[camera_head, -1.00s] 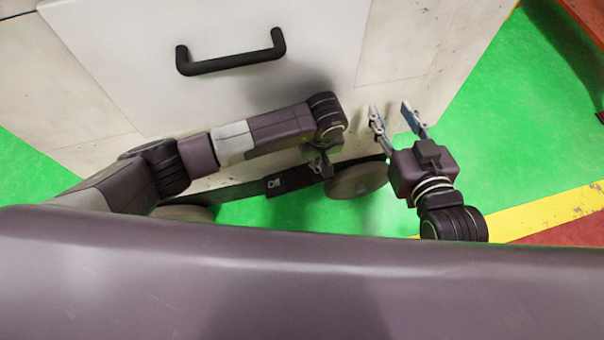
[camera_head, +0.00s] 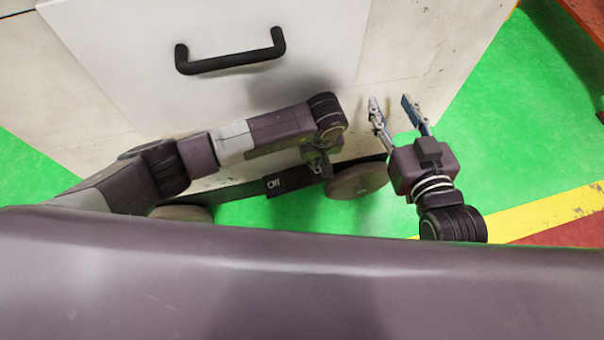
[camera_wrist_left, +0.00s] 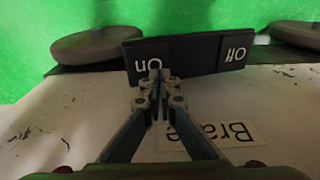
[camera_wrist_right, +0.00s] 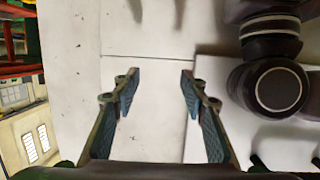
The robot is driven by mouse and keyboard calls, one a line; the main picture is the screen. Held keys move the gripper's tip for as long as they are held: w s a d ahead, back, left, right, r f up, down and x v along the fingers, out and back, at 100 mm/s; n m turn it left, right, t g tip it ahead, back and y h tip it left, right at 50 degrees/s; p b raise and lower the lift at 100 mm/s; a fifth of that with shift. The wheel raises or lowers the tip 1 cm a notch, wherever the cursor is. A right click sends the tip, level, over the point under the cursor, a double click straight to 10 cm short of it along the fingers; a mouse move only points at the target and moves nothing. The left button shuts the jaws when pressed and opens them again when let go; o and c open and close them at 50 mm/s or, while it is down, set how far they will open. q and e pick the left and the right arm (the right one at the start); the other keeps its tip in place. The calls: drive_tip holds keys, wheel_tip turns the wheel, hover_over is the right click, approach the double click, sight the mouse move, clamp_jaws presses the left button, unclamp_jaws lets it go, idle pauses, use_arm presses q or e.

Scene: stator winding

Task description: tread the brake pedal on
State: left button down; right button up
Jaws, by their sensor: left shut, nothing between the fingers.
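The brake pedal (camera_head: 287,182) is a black bar low on the cabinet's front, between two round wheels. In the left wrist view the pedal (camera_wrist_left: 200,56) has an "On" half at left and an "Off" half at right. My left gripper (camera_head: 318,166) points down at the pedal's "On" end. Its shut, empty fingertips (camera_wrist_left: 158,78) overlap the "On" half at its lower edge in the wrist view; I cannot tell whether they press on it. A "Brake" label (camera_wrist_left: 232,132) is partly hidden behind the fingers. My right gripper (camera_head: 397,112) is open and empty; it also shows in the right wrist view (camera_wrist_right: 160,80).
The white cabinet (camera_head: 100,110) with a black handle (camera_head: 231,61) rises in front of my arms. One wheel (camera_head: 357,180) is beside the pedal's "On" end.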

use_arm(q)
drive_tip(key=shift+f+b, duration=0.45)
drive_tip(key=shift+f, duration=0.1)
use_arm(e)
drive_tip(key=shift+w+a+r+t+y, duration=0.15)
drive_tip(key=shift+r+t, duration=0.3)
drive_tip(key=shift+r, duration=0.4)
drive_tip(key=shift+w+a+r+t+y, duration=0.15)
drive_tip(key=shift+r+t, duration=0.25)
drive_tip(key=shift+r, duration=0.4)
drive_tip(key=shift+w+a+r+t, duration=0.2)
drive_tip(key=shift+r+t, duration=0.25)
drive_tip(key=shift+r, duration=0.4)
